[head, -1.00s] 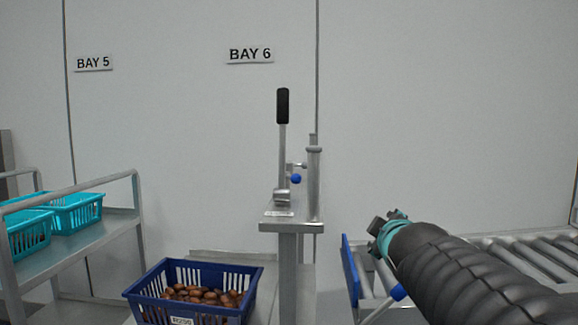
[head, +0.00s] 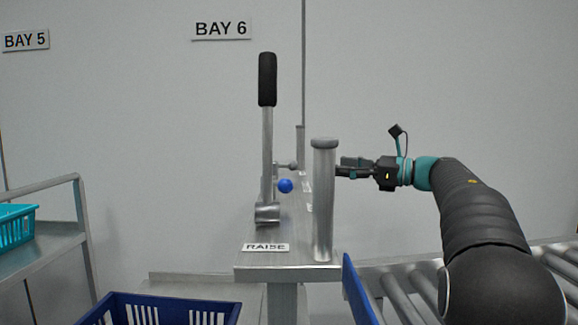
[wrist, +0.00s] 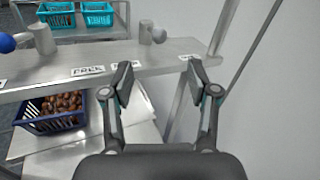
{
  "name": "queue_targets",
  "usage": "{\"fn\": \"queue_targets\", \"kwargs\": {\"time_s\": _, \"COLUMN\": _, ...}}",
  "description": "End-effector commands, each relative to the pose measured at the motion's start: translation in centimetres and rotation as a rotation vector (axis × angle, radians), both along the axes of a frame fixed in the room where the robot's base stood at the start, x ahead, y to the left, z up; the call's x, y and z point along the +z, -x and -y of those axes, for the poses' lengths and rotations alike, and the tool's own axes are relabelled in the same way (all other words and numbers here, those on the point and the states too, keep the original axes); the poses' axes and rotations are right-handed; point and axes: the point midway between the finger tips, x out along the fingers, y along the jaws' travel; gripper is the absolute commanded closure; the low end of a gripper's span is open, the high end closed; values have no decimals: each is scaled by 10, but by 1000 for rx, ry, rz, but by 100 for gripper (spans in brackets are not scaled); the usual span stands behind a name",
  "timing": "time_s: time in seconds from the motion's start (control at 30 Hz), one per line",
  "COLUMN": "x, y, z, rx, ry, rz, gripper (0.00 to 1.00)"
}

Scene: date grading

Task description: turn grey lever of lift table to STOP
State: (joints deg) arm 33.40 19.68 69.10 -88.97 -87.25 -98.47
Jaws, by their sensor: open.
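The small grey lever with a round grey knob (head: 292,165) stands on the far part of the lift table's control stand (head: 290,262). Its knob also shows in the wrist view (wrist: 158,35), just beyond my fingertips. A label reading FREE (wrist: 88,70) lies on the panel edge; a second label beside it is partly covered by my left finger and unreadable. My gripper (wrist: 158,78) is open and empty, apart from the knob, facing it. In the head view my gripper (head: 350,168) is right of the stand, tips partly behind a post.
A blue knob (head: 285,185) sits nearer than the grey one. A tall black-handled lever (head: 267,80) stands upright by a RAISE label. A thick metal post (head: 324,205) stands at the near right corner. A blue crate (wrist: 45,123) of dates lies below; roller conveyor (head: 400,295) at right.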

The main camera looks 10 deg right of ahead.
Motion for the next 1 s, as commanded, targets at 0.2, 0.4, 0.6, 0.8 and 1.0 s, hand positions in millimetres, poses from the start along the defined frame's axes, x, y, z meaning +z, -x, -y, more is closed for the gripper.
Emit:
{"fn": "queue_targets", "kwargs": {"time_s": 0.2, "x": -5, "y": -5, "z": -11, "rx": 32, "ry": 34, "rz": 10, "gripper": 41}}
{"fn": "queue_targets", "kwargs": {"time_s": 0.4, "x": -4, "y": -23, "z": -39, "rx": 33, "ry": 31, "rz": 9, "gripper": 41}}
{"fn": "queue_targets", "kwargs": {"time_s": 0.6, "x": -5, "y": -45, "z": -69, "rx": 30, "ry": 30, "rz": 8, "gripper": 41}}
{"fn": "queue_targets", "kwargs": {"time_s": 0.8, "x": -5, "y": -63, "z": -94, "rx": 28, "ry": 30, "rz": 9, "gripper": 41}}
{"fn": "queue_targets", "kwargs": {"time_s": 1.0, "x": -5, "y": -73, "z": -108, "rx": 25, "ry": 30, "rz": 10, "gripper": 41}}
